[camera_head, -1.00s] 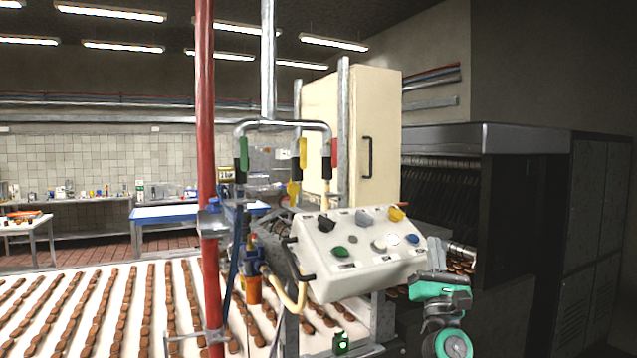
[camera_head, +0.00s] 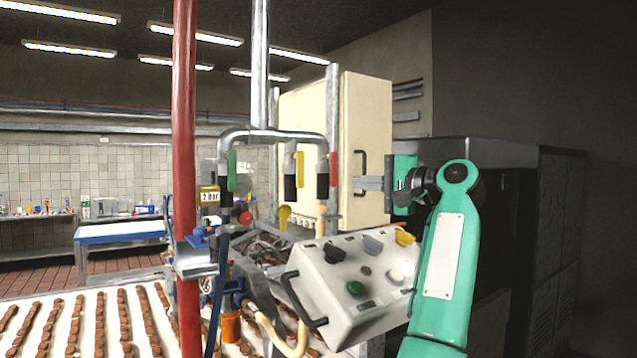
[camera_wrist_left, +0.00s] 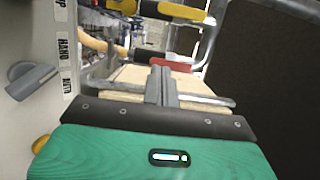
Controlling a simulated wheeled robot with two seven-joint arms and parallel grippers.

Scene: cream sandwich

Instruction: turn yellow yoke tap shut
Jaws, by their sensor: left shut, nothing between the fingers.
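The yellow yoke tap (camera_head: 299,166) is the middle of three taps hanging from the grey pipe yoke. Its yellow lever hangs roughly upright beside a black sleeve. It also shows in the left wrist view (camera_wrist_left: 168,11), at the top. The green tap (camera_head: 231,170) is on its left and the red tap (camera_head: 333,168) on its right; the red one also shows in the left wrist view (camera_wrist_left: 172,64). My left gripper (camera_head: 358,183) is shut and empty, pointing left, apart from the yellow tap and to the right of the red tap. My right gripper is not in view.
A white control box (camera_head: 345,300) with knobs and black handles stands below the taps. A cream cabinet (camera_head: 365,120) is behind my gripper. A red post (camera_head: 185,120) stands to the left. Biscuit rows lie on the white belt (camera_head: 30,345).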

